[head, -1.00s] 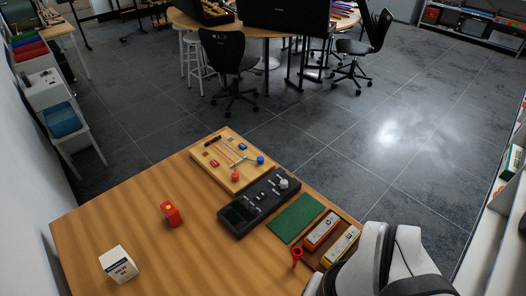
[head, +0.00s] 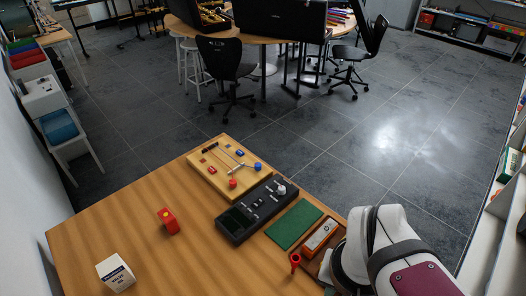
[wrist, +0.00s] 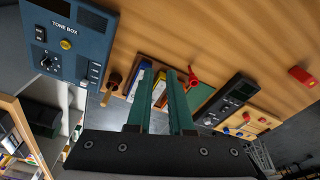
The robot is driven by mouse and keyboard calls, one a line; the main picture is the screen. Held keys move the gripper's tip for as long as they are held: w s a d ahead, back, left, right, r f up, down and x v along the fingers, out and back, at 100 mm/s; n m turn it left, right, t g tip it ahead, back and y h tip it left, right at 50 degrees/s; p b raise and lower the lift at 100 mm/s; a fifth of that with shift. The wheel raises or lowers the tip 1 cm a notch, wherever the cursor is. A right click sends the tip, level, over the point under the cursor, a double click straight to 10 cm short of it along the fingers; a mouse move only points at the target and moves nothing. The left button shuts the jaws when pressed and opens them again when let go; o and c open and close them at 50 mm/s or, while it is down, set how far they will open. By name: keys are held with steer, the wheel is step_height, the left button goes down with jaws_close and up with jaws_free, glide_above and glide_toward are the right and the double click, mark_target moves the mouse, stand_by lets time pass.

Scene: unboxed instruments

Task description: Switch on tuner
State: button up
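A long black device (head: 250,208) with a dark screen, small switches and a pale knob lies on the wooden table; I take it for the tuner, but no label is readable. It also shows in the wrist view (wrist: 232,98), right of my gripper. Its switch state is too small to tell. A blue panel marked TONE BOX (wrist: 68,42) is at the upper left of the wrist view. My gripper (wrist: 160,76) has two green fingers, apart and empty, pointing towards the table. In the head view the gripper is hidden.
A green mat (head: 293,224), an orange box (head: 320,234) and a red handled piece (head: 295,260) lie beside the black device. A wooden board with small parts (head: 222,168) is behind it. A small red device (head: 168,221) and a white carton (head: 115,274) stand on the left.

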steer(key=w+d, duration=0.1)
steer(key=w, duration=0.1)
steer(key=w+d+n+t+h, duration=0.1)
steer(key=w, duration=0.1)
steer(key=w+d+t, duration=0.1)
steer(key=w+d, duration=0.1)
steer(key=w, duration=0.1)
steer(key=shift+w+r+h, duration=0.1)
steer(key=shift+h, duration=0.3)
jaws_close()
steer(key=w+n+t, duration=0.4)
steer(key=w+n, duration=0.1)
steer(key=w, duration=0.9)
steer(key=w+a+f+n+y, duration=0.2)
steer(key=a+f+n+y, duration=0.1)
steer(key=a, duration=0.3)
steer(key=w+a+f+n+y, duration=0.3)
steer(key=a+n+y, duration=0.2)
steer(key=a, duration=0.1)
steer(key=shift+w+f, duration=0.15)
steer(key=shift+w, duration=0.1)
steer(key=shift+w, duration=0.1)
